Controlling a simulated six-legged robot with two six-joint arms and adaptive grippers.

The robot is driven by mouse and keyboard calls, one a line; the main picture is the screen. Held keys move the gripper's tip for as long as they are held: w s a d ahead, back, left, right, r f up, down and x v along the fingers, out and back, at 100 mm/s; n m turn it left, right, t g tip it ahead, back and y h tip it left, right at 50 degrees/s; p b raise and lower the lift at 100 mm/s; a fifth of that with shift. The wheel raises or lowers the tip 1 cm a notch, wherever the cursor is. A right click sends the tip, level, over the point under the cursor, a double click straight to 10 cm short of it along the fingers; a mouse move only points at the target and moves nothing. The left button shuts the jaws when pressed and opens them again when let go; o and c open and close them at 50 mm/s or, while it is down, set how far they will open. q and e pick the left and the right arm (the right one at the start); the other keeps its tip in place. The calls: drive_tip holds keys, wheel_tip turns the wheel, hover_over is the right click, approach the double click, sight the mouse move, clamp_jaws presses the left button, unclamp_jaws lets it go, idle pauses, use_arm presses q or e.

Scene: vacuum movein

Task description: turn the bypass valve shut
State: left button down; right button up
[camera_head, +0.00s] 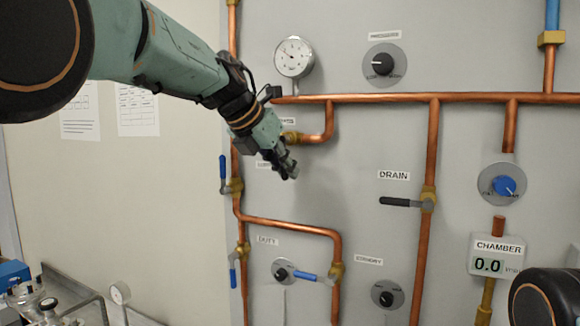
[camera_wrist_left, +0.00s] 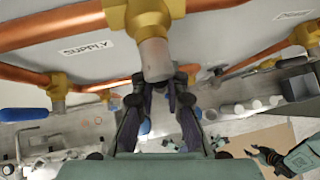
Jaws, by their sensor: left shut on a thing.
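The bypass valve shows as a brass body (camera_head: 292,137) on a short copper branch in the head view, under a label mostly hidden by my arm. In the left wrist view a brass valve body (camera_wrist_left: 150,18) fills the top, with a grey handle (camera_wrist_left: 155,60) reaching down to my fingers. My left gripper (camera_head: 288,168) is at this valve, and its fingers (camera_wrist_left: 172,85) are shut on the grey handle. Its grip and handle end are partly hidden. My right gripper (camera_wrist_left: 262,153) shows small at the lower right of the left wrist view; its jaw state is unclear.
Copper pipes cross the grey panel. Around are a gauge (camera_head: 294,57), a black knob (camera_head: 383,64), the dark DRAIN lever (camera_head: 402,202), a blue lever (camera_head: 223,174), a blue knob (camera_head: 503,186) and a CHAMBER display (camera_head: 497,256) reading 0.0. A cluttered bench (camera_head: 85,290) stands lower left.

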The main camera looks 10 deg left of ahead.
use_arm(q)
drive_tip(key=shift+a+f+y, duration=0.15)
drive_tip(key=shift+f+y, duration=0.05)
drive_tip(key=shift+y, duration=0.1)
use_arm(e)
drive_tip(key=shift+w+a, duration=0.25)
drive_tip(key=shift+w, duration=0.15)
use_arm(q)
drive_tip(key=shift+f, duration=0.1)
use_arm(e)
drive_tip(key=shift+a, duration=0.1)
use_arm(q)
drive_tip(key=c, duration=1.7)
unclamp_jaws()
drive_tip(key=shift+c, duration=0.2)
drive_tip(key=o, duration=0.4)
drive_tip(key=shift+s+a+r, duration=0.15)
drive_tip(key=shift+r, duration=0.05)
use_arm(e)
drive_tip(key=shift+s+r, duration=0.1)
